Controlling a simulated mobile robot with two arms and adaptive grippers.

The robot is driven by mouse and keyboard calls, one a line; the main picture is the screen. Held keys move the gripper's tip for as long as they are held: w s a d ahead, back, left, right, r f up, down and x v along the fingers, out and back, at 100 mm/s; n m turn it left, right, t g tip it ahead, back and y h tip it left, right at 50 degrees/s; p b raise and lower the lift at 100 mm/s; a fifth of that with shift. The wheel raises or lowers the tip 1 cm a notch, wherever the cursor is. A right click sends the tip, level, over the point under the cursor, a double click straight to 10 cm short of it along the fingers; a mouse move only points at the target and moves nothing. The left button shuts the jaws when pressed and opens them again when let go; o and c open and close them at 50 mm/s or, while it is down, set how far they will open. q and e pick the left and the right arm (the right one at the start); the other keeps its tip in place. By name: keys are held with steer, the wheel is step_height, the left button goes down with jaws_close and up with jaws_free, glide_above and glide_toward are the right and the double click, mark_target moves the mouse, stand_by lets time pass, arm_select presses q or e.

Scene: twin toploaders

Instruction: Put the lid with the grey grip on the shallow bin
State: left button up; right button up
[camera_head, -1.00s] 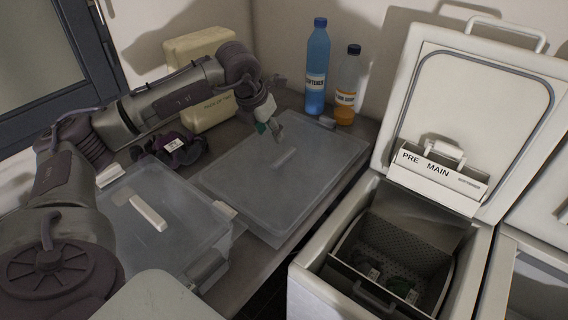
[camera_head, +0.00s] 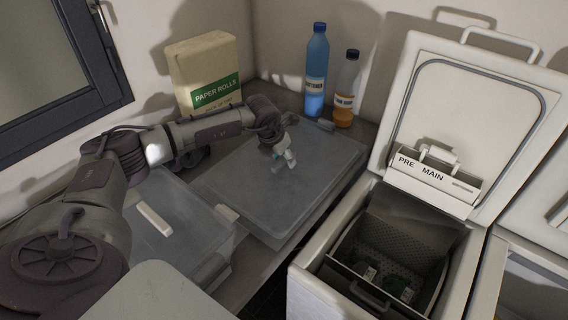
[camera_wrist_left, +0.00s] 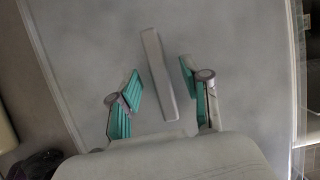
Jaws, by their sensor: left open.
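A flat translucent grey lid (camera_head: 240,185) lies on the counter in the middle of the head view; whether a shallow bin sits under it I cannot tell. Its pale grey bar grip (camera_wrist_left: 160,95) stands between my fingers in the left wrist view, with a gap on each side. My left gripper (camera_head: 285,160) is open over this lid, its green-padded fingers also showing in the left wrist view (camera_wrist_left: 162,78). To the left is a clear bin (camera_head: 212,272) with a lid (camera_head: 185,208) and a cream grip (camera_head: 154,218). My right gripper is out of view.
A paper rolls pack (camera_head: 203,70), a blue softener bottle (camera_head: 317,70) and an orange-filled bottle (camera_head: 345,90) stand at the back. An open toploader (camera_head: 320,285) is on the right, its lid (camera_head: 475,100) raised.

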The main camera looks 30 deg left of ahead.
arm_select(q)
steer(key=shift+f+b, duration=0.2)
steer(key=shift+b, duration=0.1)
stand_by(0.4)
steer(key=shift+s, duration=0.1)
jaws_close()
